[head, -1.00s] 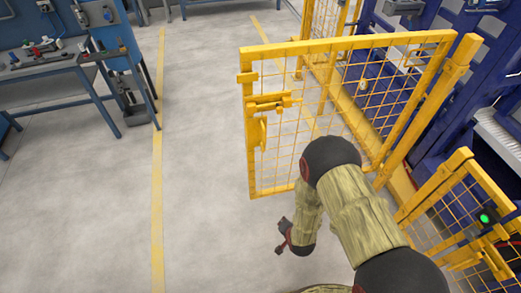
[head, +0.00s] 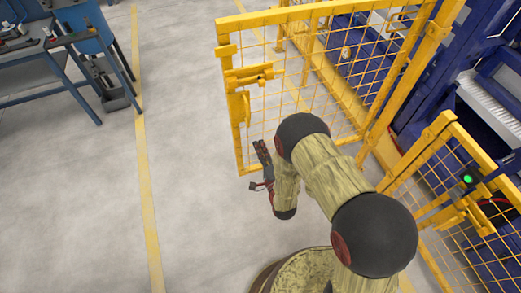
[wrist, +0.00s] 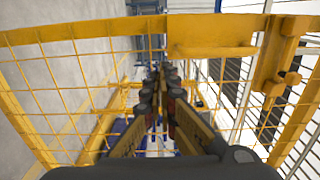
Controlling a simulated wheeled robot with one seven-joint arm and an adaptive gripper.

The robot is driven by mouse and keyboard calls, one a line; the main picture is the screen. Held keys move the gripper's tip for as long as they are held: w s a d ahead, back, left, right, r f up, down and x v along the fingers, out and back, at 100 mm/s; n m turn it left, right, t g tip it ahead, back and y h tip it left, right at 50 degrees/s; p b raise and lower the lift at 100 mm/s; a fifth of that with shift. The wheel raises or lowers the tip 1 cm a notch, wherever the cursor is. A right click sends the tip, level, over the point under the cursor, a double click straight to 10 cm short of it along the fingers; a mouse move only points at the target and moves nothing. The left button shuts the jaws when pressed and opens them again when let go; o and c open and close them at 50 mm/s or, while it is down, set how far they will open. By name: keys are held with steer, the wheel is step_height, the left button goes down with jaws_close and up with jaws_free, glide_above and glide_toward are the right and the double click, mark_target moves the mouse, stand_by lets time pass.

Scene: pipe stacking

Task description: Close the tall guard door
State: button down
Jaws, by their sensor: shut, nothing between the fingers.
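The tall guard door (head: 330,75) is a yellow frame with wire mesh. It stands open, swung out from its post (head: 407,90) over the floor. Its free edge is at the left and carries a latch bar (head: 250,74) and a handle (head: 240,106). My gripper (head: 262,155) is near the door's lower left corner; I cannot tell whether it touches. In the wrist view my gripper (wrist: 168,78) is shut and empty, with the door's mesh (wrist: 75,75) behind the fingers and the latch (wrist: 285,65) at upper right.
A lower yellow fence panel (head: 455,195) with a green light (head: 467,180) stands at right. A blue machine (head: 490,85) is behind it. A blue workbench (head: 55,75) is at upper left. The grey floor (head: 190,180) left of the door is clear.

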mark_target(252, 128)
steer(key=b+x, duration=0.2)
steer(key=x, duration=0.8)
